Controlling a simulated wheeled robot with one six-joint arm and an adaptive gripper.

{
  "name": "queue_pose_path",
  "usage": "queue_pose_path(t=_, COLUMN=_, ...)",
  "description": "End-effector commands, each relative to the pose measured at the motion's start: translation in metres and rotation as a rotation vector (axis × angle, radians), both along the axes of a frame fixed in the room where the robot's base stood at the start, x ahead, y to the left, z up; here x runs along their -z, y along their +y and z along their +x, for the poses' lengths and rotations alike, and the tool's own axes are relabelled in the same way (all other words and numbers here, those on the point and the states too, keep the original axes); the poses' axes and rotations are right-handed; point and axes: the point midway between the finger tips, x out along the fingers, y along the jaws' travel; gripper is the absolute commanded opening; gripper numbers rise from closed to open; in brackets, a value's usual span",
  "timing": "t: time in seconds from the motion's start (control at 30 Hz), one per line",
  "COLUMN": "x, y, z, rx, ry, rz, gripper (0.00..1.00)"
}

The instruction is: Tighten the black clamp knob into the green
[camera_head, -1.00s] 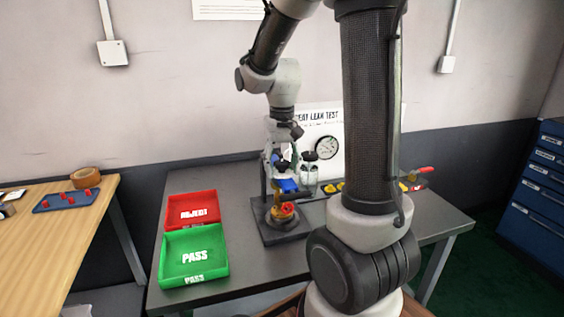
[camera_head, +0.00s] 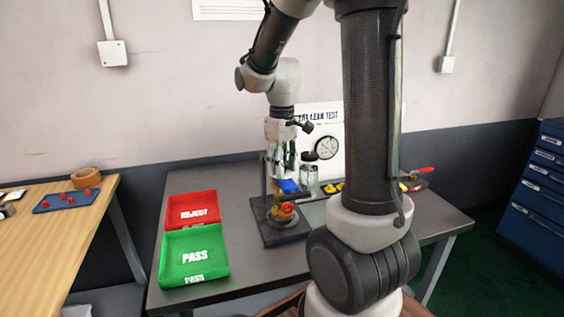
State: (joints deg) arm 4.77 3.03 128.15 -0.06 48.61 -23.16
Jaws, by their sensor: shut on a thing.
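My gripper (camera_head: 281,172) points straight down over the test stand, with its fingers closed at the top of the clamp. The black clamp knob is mostly hidden between the fingers and too small to make out. Just below the fingertips is a blue part (camera_head: 288,186) of the clamp. Under it, a red and yellow piece (camera_head: 284,212) sits on the dark stand base (camera_head: 290,235). I cannot make out a green mark on the clamp from this view.
A red REJECT tray (camera_head: 193,209) and a green PASS tray (camera_head: 194,257) lie left of the stand. My arm hides part of the table's right side.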

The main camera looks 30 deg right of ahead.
Motion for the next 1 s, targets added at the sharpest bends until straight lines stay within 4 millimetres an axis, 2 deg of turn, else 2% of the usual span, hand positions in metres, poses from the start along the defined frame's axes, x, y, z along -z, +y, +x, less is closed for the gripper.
queue_pose_path(t=0.17, x=0.0032, y=0.0004, z=-0.002, rx=0.076, ry=0.008, rz=0.002, gripper=0.0)
queue_pose_path(t=0.4, x=0.004, y=0.0006, z=-0.0026, rx=0.504, ry=0.009, rz=0.002, gripper=0.0)
queue_pose_path(t=0.5, x=0.0042, y=0.0006, z=-0.0029, rx=0.625, ry=0.01, rz=0.003, gripper=0.0)
queue_pose_path(t=0.77, x=0.0043, y=0.0008, z=-0.0033, rx=0.679, ry=0.011, rz=0.002, gripper=0.0)
queue_pose_path(t=0.8, x=0.0043, y=0.0008, z=-0.0033, rx=0.679, ry=0.011, rz=0.002, gripper=0.41)
queue_pose_path(t=0.9, x=0.0038, y=0.0007, z=-0.003, rx=0.678, ry=0.01, rz=0.002, gripper=0.55)
queue_pose_path(t=1.0, x=0.003, y=0.0005, z=-0.0023, rx=0.677, ry=0.007, rz=0.002, gripper=0.55)
